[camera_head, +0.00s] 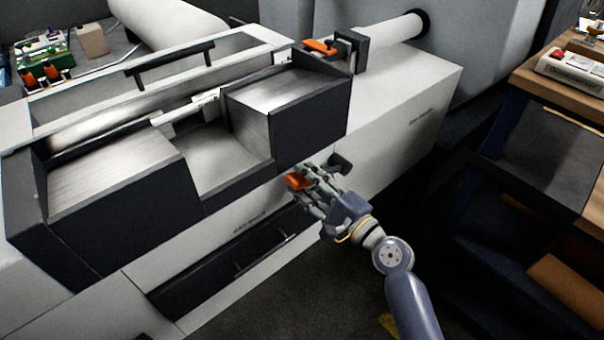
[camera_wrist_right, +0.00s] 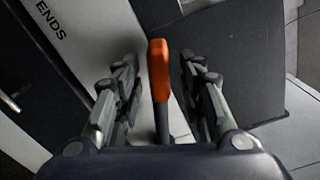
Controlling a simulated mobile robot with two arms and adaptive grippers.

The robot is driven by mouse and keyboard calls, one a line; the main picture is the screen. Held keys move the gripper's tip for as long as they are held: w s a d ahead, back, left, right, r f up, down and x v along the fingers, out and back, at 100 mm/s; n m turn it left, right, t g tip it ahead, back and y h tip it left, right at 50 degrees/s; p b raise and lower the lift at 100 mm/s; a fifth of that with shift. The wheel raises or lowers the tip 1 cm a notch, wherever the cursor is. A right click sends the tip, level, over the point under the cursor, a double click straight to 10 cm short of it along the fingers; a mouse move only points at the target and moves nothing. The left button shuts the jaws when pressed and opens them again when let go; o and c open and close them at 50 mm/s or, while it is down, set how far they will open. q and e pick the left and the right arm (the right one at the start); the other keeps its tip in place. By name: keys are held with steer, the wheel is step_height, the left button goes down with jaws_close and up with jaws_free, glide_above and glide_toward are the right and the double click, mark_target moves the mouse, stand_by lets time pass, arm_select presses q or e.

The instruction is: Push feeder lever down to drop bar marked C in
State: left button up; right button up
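The feeder (camera_head: 300,120) is a dark-walled machine with sloped metal trays, left of centre in the head view. An orange lever handle (camera_head: 297,181) stands at its front face. In the right wrist view the orange handle (camera_wrist_right: 159,68) on a dark stem lies between the fingers of my right gripper (camera_wrist_right: 160,90). Gaps show on both sides of the handle, so the fingers are open around it. My right gripper also shows in the head view (camera_head: 313,190), at the feeder's front. I cannot make out a bar marked C. My left gripper is not in view.
A black knob (camera_head: 341,163) sticks out close to my right gripper. Another orange handle (camera_head: 320,46) sits by a black block on top. A drawer with a bar handle (camera_head: 265,256) is below the feeder. A wooden-topped bench (camera_head: 560,85) stands at right, with open floor between.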

steer(key=shift+w+a, duration=0.45)
steer(key=shift+w, duration=0.25)
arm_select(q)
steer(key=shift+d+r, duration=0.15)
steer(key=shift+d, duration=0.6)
arm_select(e)
steer(key=shift+c, duration=0.3)
jaws_close()
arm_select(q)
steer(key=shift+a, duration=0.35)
arm_select(e)
steer(key=shift+f, duration=0.1)
